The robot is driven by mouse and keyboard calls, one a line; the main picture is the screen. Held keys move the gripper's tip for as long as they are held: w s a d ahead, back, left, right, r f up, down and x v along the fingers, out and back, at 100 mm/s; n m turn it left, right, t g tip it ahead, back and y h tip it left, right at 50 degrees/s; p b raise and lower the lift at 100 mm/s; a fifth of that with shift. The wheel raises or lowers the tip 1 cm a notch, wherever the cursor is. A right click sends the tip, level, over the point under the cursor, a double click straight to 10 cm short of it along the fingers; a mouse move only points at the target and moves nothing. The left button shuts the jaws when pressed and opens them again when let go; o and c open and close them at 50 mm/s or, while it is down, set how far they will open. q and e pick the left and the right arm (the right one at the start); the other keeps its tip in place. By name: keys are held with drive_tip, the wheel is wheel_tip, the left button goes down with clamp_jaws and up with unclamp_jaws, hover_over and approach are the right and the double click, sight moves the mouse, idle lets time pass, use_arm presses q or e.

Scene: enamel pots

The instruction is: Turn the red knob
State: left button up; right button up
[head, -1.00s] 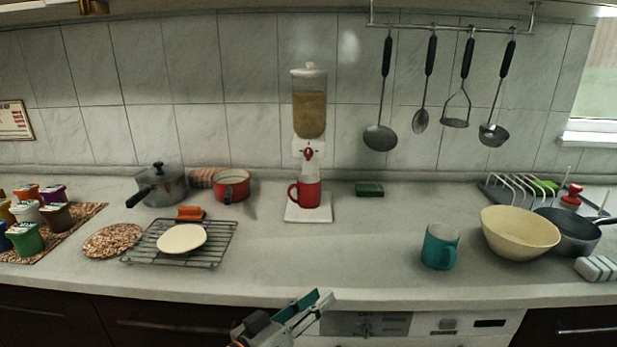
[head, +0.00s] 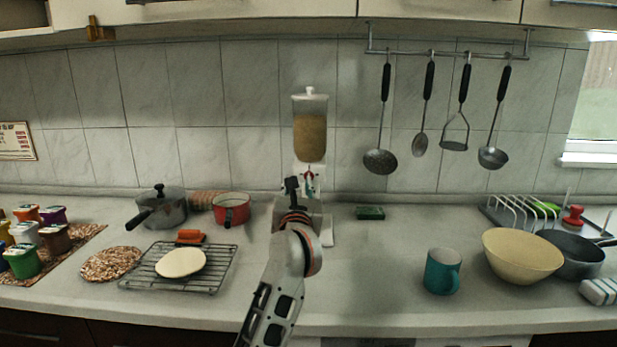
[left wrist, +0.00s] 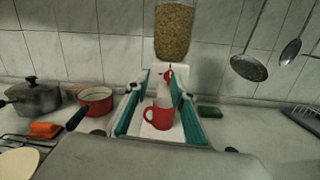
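The red knob (head: 309,174) is on the front of the dispenser (head: 310,130), below its clear jar of grain. My left gripper (head: 301,184) is in front of the dispenser and partly hides the knob and base in the head view. In the left wrist view my left gripper (left wrist: 160,78) is open with teal pads and nothing held. I cannot tell whether a finger touches the knob. My right gripper is not in view.
A red mug (left wrist: 158,116) stands under the dispenser spout; my arm hides it in the head view. A red pan (head: 231,209) and grey pot (head: 162,210) stand left. A green sponge (head: 370,213) lies right. Utensils hang from a rail (head: 450,54). The counter right of the dispenser is mostly clear.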

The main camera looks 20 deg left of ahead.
sight(309, 173)
use_arm(q)
drive_tip(key=shift+n+g+h, duration=0.5)
drive_tip(key=shift+w+a+f+b, duration=0.1)
drive_tip(key=shift+w+f+b, duration=0.05)
drive_tip(key=shift+w, duration=1.35)
drive_tip(key=shift+w+d+f+b, duration=0.1)
drive_tip(key=shift+w+b, duration=0.1)
drive_tip(key=shift+w, duration=1.25)
drive_tip(key=shift+w+a+f+b, duration=0.1)
drive_tip(key=shift+w+f+b, duration=0.05)
drive_tip(key=shift+w, duration=1.35)
clamp_jaws()
